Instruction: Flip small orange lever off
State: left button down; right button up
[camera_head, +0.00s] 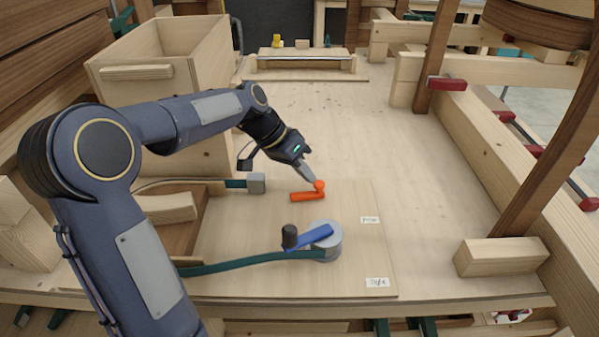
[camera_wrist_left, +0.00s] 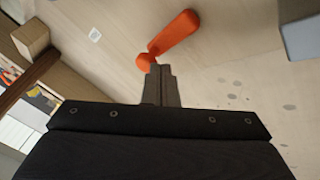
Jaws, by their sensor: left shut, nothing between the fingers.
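The small orange lever (camera_head: 305,196) lies on the wooden board, with its round knob at the right end in the head view. It also shows in the left wrist view (camera_wrist_left: 176,33), its knob just beyond my fingertips. My left gripper (camera_head: 314,181) is shut with nothing between its fingers, its tips at the knob; I cannot tell whether they touch it. In the left wrist view the shut fingers (camera_wrist_left: 160,70) point at the knob. My right gripper is not in view.
A larger blue lever (camera_head: 309,237) with a black knob sits on a grey round base nearer the front. A grey block (camera_head: 256,183) with a hose lies left of the orange lever. A wooden box (camera_head: 165,90) stands back left. A wooden block (camera_head: 500,257) lies right.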

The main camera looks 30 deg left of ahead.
pick_arm(q)
jog(key=shift+s+f, duration=0.1)
jog(key=shift+f, duration=0.05)
jog(key=shift+s, duration=0.15)
jog(key=shift+s+a, duration=0.3)
jog(key=shift+s, duration=0.1)
jog(key=v, duration=0.8)
jog(key=shift+d, duration=0.1)
